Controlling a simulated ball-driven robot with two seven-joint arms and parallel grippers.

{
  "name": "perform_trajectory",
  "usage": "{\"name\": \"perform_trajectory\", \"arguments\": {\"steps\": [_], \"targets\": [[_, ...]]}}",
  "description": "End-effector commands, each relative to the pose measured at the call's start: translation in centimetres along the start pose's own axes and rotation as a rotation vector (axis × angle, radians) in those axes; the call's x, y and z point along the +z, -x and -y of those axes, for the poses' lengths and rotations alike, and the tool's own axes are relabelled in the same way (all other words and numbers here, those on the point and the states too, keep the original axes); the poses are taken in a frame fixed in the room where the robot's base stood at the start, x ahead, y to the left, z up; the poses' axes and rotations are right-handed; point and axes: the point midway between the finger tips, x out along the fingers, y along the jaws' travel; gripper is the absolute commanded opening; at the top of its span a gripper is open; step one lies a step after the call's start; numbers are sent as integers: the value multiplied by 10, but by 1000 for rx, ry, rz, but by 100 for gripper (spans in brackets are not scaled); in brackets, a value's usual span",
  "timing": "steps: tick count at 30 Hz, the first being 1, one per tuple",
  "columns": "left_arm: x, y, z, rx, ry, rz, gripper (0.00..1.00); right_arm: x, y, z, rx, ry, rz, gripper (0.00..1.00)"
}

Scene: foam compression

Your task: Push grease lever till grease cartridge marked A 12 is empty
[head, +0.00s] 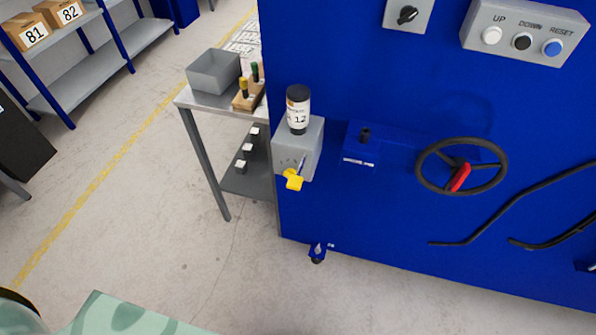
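The grease cartridge (298,109) stands upright on a grey box on the blue machine's front. It has a black cap and a white label; "12" is readable, the letter before it is partly turned away. How full it is cannot be seen. A lever with a yellow knob (293,180) sticks out from the front of the grey box (291,150), below the cartridge. Nothing touches the lever. Neither of my grippers is in view.
The blue machine (400,225) carries a black handwheel (462,166), a button panel (525,32) and black bars at right. A metal side table (200,101) with a grey bin (214,71) stands left of it. Shelves (100,62) are at far left. The floor in front is clear.

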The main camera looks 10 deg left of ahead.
Motion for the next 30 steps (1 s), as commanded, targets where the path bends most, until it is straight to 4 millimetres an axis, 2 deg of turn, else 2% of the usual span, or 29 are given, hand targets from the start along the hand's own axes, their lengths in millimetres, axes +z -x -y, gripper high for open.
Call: {"name": "perform_trajectory", "arguments": {"steps": [10, 11, 13, 14, 30], "targets": [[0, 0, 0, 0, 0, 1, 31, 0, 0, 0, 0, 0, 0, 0], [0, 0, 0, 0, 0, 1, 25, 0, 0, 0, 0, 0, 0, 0], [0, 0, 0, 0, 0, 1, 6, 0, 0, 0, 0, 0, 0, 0], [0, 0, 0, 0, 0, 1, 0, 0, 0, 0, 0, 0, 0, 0], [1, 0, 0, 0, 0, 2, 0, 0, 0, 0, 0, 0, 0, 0]]}}
